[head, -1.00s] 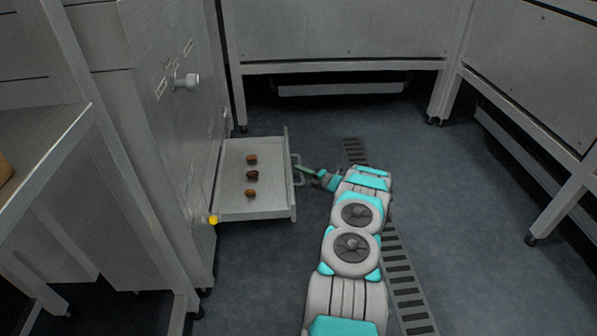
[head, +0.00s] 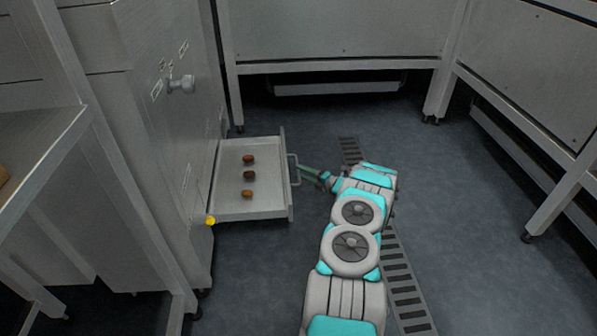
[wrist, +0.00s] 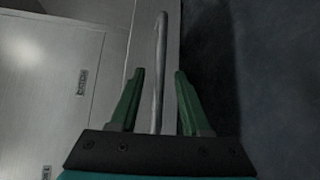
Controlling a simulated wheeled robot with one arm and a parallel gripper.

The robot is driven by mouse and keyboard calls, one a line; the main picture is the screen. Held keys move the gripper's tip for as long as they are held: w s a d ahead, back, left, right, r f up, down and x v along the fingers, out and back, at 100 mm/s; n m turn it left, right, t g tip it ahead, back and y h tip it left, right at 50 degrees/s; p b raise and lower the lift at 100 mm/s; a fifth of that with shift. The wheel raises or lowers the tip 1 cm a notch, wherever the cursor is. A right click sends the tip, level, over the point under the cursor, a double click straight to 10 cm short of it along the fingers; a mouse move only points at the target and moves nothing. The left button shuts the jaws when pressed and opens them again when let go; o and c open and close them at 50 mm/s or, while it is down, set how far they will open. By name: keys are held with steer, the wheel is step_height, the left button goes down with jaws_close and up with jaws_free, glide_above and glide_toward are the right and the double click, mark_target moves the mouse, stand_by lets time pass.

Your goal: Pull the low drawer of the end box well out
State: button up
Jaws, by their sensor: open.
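The low drawer (head: 240,208) of the end box (head: 165,140) stands well out, with three brown dates (head: 249,175) lying in a row on its floor. Its bar handle (head: 293,168) is on the drawer's right-hand front. My gripper (head: 301,168) is at the handle, coming from the right. In the wrist view my gripper (wrist: 158,75) has its two green fingers apart, and the handle bar (wrist: 160,60) runs between them with gaps on both sides.
A round knob (head: 183,84) sticks out of the box higher up. A yellow piece (head: 210,220) is at the drawer's near corner by the box. Steel benches (head: 335,66) stand at the back and right. The dark floor (head: 470,220) right of my arm is clear, with a drain grating (head: 405,285).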

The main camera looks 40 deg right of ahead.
steer(key=shift+v, duration=2.15)
